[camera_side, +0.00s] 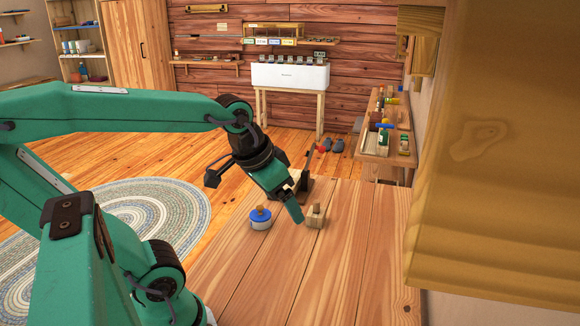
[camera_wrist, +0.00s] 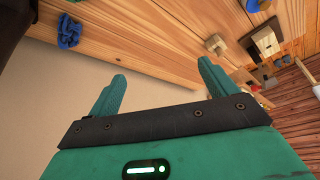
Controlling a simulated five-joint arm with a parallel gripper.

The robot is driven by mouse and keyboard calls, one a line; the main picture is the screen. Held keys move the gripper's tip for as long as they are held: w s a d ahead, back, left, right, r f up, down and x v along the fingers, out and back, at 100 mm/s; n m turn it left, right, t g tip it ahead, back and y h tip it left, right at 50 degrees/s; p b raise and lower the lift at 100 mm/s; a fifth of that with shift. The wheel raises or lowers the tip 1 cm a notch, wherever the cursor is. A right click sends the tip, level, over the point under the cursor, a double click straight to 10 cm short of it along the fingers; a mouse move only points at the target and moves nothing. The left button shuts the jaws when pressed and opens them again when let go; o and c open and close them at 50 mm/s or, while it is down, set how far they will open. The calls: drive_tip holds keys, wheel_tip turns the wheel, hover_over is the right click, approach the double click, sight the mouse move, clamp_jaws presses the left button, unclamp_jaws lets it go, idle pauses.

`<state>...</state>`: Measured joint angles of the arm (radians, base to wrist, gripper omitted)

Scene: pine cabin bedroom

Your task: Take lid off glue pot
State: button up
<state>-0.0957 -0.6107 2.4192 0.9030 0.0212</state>
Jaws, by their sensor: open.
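The glue pot (camera_side: 260,223) is a small round white pot on the table. Its blue lid (camera_side: 260,214) with a wooden knob is seated on top. My gripper (camera_side: 296,200) is above the table, to the right of the pot and apart from it. It is tilted downward, and its green fingers are spread with nothing between them. In the wrist view my gripper (camera_wrist: 162,70) also shows open and empty. A blue and white thing cut by the top edge there, seemingly the pot (camera_wrist: 252,5), is beyond the fingers, up and to the right.
A wooden block with a peg (camera_side: 316,216) stands right of the pot, close under my gripper. A dark upright stand (camera_side: 304,186) is behind it. A crumpled blue thing (camera_wrist: 68,32) lies on the table in the wrist view. The table's front (camera_side: 300,285) is clear.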

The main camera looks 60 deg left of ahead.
drive_tip(key=w+a+f+n+g, duration=0.1)
drive_tip(key=w+a+n+g, duration=0.1)
drive_tip(key=w+a, duration=0.3)
drive_tip(key=n+g, duration=0.3)
drive_tip(key=n, duration=0.1)
hover_over(259, 207)
drive_tip(key=f, duration=0.8)
drive_tip(key=d+f, duration=0.1)
drive_tip(key=f, duration=0.3)
drive_tip(key=shift+w, duration=0.1)
drive_tip(key=shift+a+f+h, duration=0.3)
drive_tip(key=shift+a, duration=0.2)
drive_tip(key=shift+f, duration=1.3)
drive_tip(key=shift+f, duration=0.1)
drive_tip(key=shift+f, duration=2.5)
